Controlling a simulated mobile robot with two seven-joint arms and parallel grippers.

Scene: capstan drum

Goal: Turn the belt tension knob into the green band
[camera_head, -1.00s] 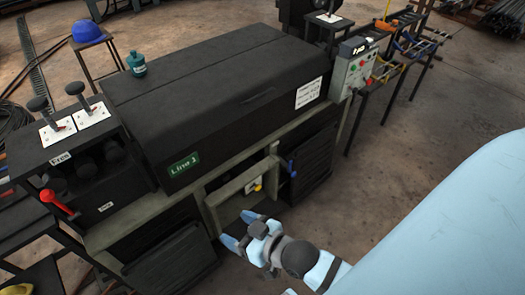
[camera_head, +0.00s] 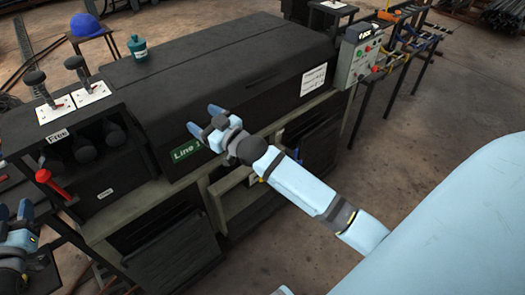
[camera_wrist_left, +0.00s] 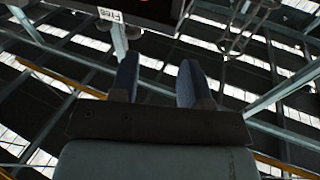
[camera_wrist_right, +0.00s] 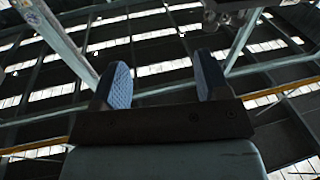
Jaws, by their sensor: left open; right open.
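The belt tension knob is not clearly seen. In the head view, my right arm crosses the open bay in the machine's front (camera_head: 228,184), and a small yellow spot beside the arm may be the knob or part of the arm. My right gripper (camera_head: 203,120) is open and empty, in front of the black cover near the green line label (camera_head: 187,152). My left gripper (camera_head: 15,212) is open and empty at the lower left edge. No green band is visible.
The long black machine cover (camera_head: 220,75) fills the middle. Levers on white plates (camera_head: 90,93) and a red handle (camera_head: 55,184) stand at the left. A control box (camera_head: 358,55) is at the right end. A teal bottle (camera_head: 138,46) and blue helmet (camera_head: 87,25) are behind.

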